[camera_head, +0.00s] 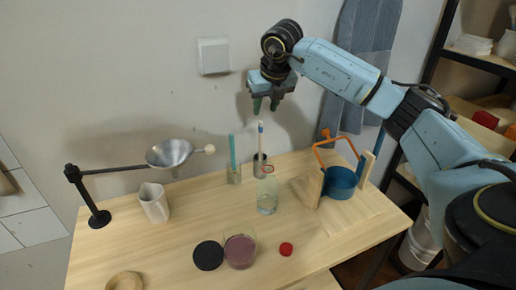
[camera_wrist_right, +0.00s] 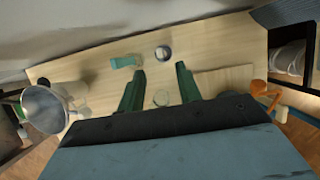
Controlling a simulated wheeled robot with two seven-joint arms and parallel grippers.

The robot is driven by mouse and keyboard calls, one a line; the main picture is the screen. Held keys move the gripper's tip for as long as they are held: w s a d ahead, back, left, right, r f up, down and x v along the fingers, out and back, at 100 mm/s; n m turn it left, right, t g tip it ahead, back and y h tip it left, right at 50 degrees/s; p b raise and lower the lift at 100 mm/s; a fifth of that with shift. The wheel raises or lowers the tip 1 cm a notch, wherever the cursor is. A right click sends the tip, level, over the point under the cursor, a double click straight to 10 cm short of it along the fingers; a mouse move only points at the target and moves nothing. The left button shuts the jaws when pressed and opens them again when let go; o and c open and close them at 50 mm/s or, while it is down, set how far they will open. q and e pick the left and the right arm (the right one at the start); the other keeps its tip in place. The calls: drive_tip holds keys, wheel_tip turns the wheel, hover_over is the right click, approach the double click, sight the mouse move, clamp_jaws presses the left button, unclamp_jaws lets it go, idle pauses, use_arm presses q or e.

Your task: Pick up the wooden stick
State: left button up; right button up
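A thin pale wooden stick (camera_head: 261,139) with a bluish tip stands upright in a dark grey cup (camera_head: 260,165) near the back of the table. My right gripper (camera_head: 265,106) hangs above the stick, fingers pointing down, apart from it. In the right wrist view its two green fingers (camera_wrist_right: 160,70) are spread with nothing between them. The grey cup's round rim (camera_wrist_right: 163,52) shows just beyond the fingertips; the stick is hard to make out there. My left gripper is in neither view.
A teal stick (camera_head: 232,150) stands in a glass (camera_head: 234,175) left of the cup. A clear jar (camera_head: 267,200) stands in front. A blue pot (camera_head: 340,184) with an orange handle is right. A metal funnel (camera_head: 168,153) on an arm is left. The front right tabletop is mostly clear.

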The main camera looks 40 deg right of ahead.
sight(261, 122)
drive_tip(key=x, duration=0.2)
drive_tip(key=shift+w+f, duration=0.15)
drive_tip(key=shift+f, duration=0.2)
drive_tip(key=shift+w+f, duration=0.1)
drive_tip(key=shift+f, duration=0.2)
drive_tip(key=shift+w+d+f, duration=0.15)
drive_tip(key=shift+w+f, duration=0.05)
drive_tip(key=shift+f, duration=0.4)
drive_tip(key=x, duration=0.3)
drive_tip(key=shift+w+f, duration=0.2)
drive_tip(key=shift+f, duration=0.1)
drive_tip(key=shift+w+d+f, duration=0.1)
drive_tip(key=shift+f, duration=0.1)
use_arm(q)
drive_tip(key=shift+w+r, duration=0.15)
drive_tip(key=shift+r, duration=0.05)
use_arm(e)
clamp_jaws()
